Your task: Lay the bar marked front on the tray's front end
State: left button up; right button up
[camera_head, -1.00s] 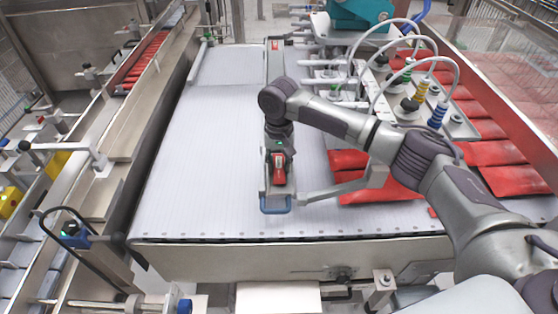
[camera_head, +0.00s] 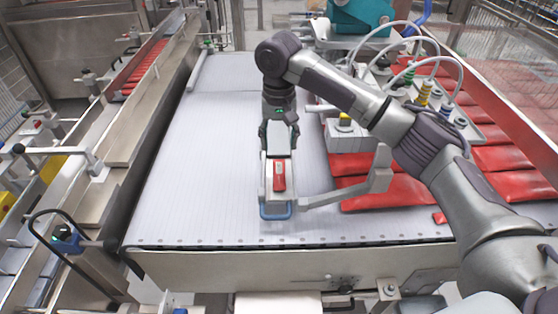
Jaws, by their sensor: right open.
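A long narrow metal tray (camera_head: 268,181) with a blue front end (camera_head: 275,212) lies on the white conveyor bed. A small red bar (camera_head: 279,177) lies on the tray near its blue front end; its marking is too small to read. My right gripper (camera_head: 279,146) is open just behind the bar, pointing down over the tray, and looks apart from the bar. My right arm and gripper hide the middle and far parts of the tray. My left gripper is not in view.
A grey bracket (camera_head: 350,188) reaches from the right to the tray's front. Red packs (camera_head: 396,190) lie to the right, near a suction head with looping hoses. A metal rail (camera_head: 150,130) runs along the left. The white bed (camera_head: 190,180) left of the tray is clear.

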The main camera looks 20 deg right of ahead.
jog(key=shift+r, duration=1.8)
